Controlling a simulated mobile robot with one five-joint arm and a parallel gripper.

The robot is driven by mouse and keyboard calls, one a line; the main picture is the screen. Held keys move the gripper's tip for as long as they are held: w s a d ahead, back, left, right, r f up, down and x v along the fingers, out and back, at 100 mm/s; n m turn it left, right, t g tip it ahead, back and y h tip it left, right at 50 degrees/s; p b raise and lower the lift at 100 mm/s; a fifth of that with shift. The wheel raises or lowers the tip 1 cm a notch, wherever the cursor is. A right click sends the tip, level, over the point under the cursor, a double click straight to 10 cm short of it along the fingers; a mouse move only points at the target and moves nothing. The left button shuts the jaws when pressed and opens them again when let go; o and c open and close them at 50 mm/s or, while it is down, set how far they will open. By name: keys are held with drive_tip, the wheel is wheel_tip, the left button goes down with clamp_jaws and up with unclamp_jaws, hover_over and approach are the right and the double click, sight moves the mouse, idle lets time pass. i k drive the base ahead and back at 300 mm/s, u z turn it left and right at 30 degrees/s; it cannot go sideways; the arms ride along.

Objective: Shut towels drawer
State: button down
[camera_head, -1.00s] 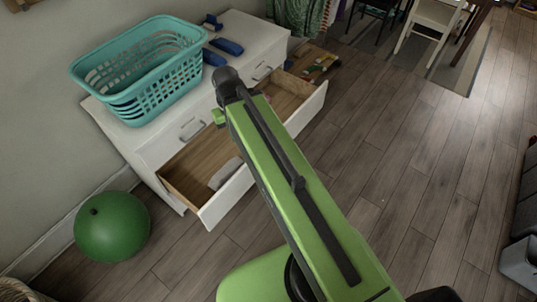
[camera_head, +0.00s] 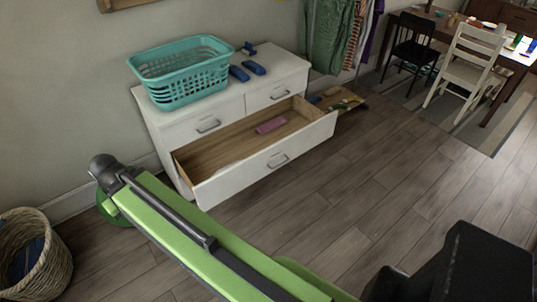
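A white dresser (camera_head: 163,127) stands against the wall. Its wide lower drawer (camera_head: 238,183) is pulled well out, with a handle on its front and a pink item (camera_head: 271,125) inside on the wooden bottom. No label shows that this is the towels drawer. Two smaller drawers above it are shut. My green arm reaches up from the bottom of the picture to the left, ending in front of the dresser's left side. My gripper's fingers cannot be made out in this view.
A teal laundry basket (camera_head: 181,75) and blue items (camera_head: 254,68) sit on the dresser. A wicker basket (camera_head: 40,262) is at bottom left. Chairs and a table stand at back right.

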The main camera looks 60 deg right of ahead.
sight(196, 162)
drive_tip(key=z, duration=0.55)
drive_tip(key=i, duration=1.65)
drive_tip(key=z, duration=0.5)
